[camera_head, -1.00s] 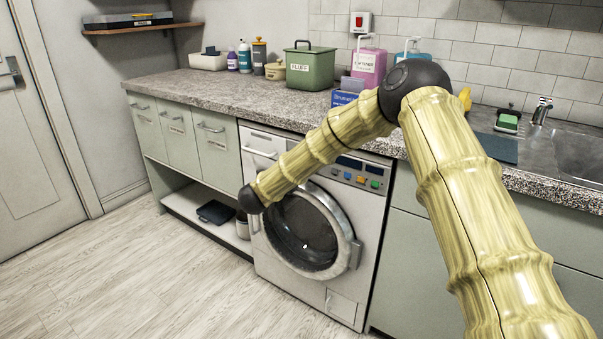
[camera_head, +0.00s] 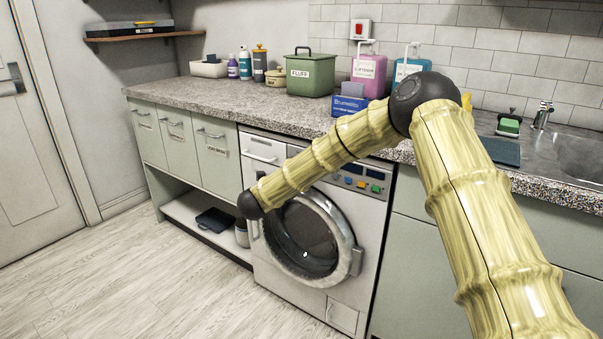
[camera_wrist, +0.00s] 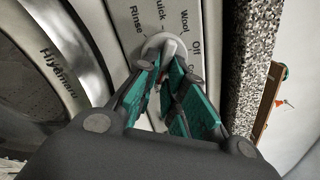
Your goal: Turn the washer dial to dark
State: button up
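The washer (camera_head: 349,232) stands under the counter, with a round glass door and a panel of coloured buttons. Its white dial (camera_wrist: 165,47) shows at the top middle of the wrist view, ringed by the labels Rinse, Quick, Wool and Off; another label is partly cut off. My gripper (camera_wrist: 164,70), with teal finger pads, points at the dial. Its fingertips overlap the dial's near edge and are a little apart; I cannot tell whether they press on it. The fingers hide the dial's near side. In the head view my arm hides the gripper and dial. No dark label is readable.
The speckled counter (camera_head: 225,102) edge runs close beside my gripper in the wrist view. A blue box (camera_head: 350,106), a green tin (camera_head: 311,74) and bottles stand on the counter. The washer's door (camera_head: 303,240) is shut. The floor (camera_head: 140,260) in front is clear.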

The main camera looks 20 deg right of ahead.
jog(key=o, duration=0.3)
jog(key=shift+f, duration=0.1)
jog(key=v, duration=1.2)
jog(key=shift+s, duration=0.1)
